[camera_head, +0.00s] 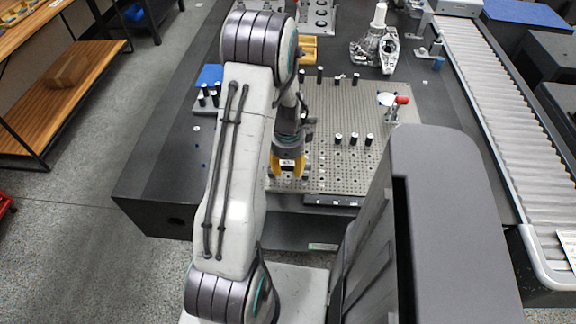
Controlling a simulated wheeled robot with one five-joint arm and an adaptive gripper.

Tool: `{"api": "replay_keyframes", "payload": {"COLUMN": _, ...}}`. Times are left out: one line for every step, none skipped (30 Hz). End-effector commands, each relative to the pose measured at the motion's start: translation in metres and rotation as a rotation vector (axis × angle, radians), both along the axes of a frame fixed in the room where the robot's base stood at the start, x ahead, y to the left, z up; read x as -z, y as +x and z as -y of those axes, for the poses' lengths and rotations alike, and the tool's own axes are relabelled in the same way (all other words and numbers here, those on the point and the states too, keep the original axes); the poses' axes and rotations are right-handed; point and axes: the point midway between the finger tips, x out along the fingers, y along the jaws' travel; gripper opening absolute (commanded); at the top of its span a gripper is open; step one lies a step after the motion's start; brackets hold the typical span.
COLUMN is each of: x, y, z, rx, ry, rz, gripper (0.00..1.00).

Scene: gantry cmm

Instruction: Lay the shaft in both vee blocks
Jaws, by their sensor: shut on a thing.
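My gripper (289,170) points down over the front left part of the perforated fixture plate (330,112). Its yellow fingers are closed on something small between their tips. I take this to be the shaft, but its outline is too small and too covered to make out. I cannot pick out either vee block; my arm and gripper cover much of the plate's left side. I cannot tell whether the held thing touches the plate.
A roller conveyor (500,110) runs along the right. The dark table's (160,170) left front is clear.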

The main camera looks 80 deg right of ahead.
Motion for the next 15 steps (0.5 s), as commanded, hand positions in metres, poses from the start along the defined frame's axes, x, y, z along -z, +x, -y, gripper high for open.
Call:
{"api": "replay_keyframes", "payload": {"x": 0.0011, "y": -0.0001, "z": 0.0006, "rx": 0.000, "ry": -0.002, "rz": 0.000, "gripper": 0.07}}
{"api": "replay_keyframes", "payload": {"x": 0.0016, "y": -0.0001, "z": 0.0006, "rx": 0.000, "ry": -0.002, "rz": 0.000, "gripper": 0.07}}
{"api": "replay_keyframes", "payload": {"x": 0.0023, "y": -0.0001, "z": 0.0007, "rx": 0.000, "ry": -0.002, "rz": 0.000, "gripper": 0.07}}
{"api": "replay_keyframes", "payload": {"x": 0.0028, "y": -0.0001, "z": 0.0006, "rx": 0.000, "ry": -0.002, "rz": 0.000, "gripper": 0.07}}
{"api": "replay_keyframes", "payload": {"x": 0.0033, "y": -0.0001, "z": 0.0006, "rx": 0.000, "ry": -0.002, "rz": 0.000, "gripper": 0.07}}
{"api": "replay_keyframes", "payload": {"x": 0.0028, "y": -0.0001, "z": 0.0007, "rx": 0.000, "ry": -0.002, "rz": 0.000, "gripper": 0.07}}
{"api": "replay_keyframes", "payload": {"x": 0.0024, "y": -0.0001, "z": 0.0007, "rx": 0.000, "ry": -0.002, "rz": 0.000, "gripper": 0.07}}
{"api": "replay_keyframes", "payload": {"x": 0.0024, "y": -0.0001, "z": 0.0006, "rx": 0.000, "ry": -0.002, "rz": 0.000, "gripper": 0.07}}
{"api": "replay_keyframes", "payload": {"x": 0.0024, "y": -0.0001, "z": 0.0006, "rx": 0.000, "ry": -0.002, "rz": 0.000, "gripper": 0.07}}
{"api": "replay_keyframes", "payload": {"x": 0.0024, "y": -0.0001, "z": 0.0006, "rx": 0.000, "ry": -0.002, "rz": 0.000, "gripper": 0.07}}
{"api": "replay_keyframes", "payload": {"x": 0.0024, "y": -0.0001, "z": 0.0007, "rx": 0.000, "ry": -0.002, "rz": 0.000, "gripper": 0.46}}
{"api": "replay_keyframes", "payload": {"x": 0.0024, "y": -0.0001, "z": 0.0006, "rx": 0.000, "ry": -0.002, "rz": 0.000, "gripper": 0.50}}
{"api": "replay_keyframes", "payload": {"x": 0.0024, "y": -0.0001, "z": 0.0006, "rx": 0.000, "ry": -0.002, "rz": 0.000, "gripper": 0.52}}
{"api": "replay_keyframes", "payload": {"x": 0.0024, "y": -0.0001, "z": 0.0005, "rx": 0.000, "ry": -0.002, "rz": 0.000, "gripper": 0.55}}
{"api": "replay_keyframes", "payload": {"x": 0.0025, "y": -0.0001, "z": 0.0005, "rx": 0.000, "ry": -0.001, "rz": 0.000, "gripper": 0.59}}
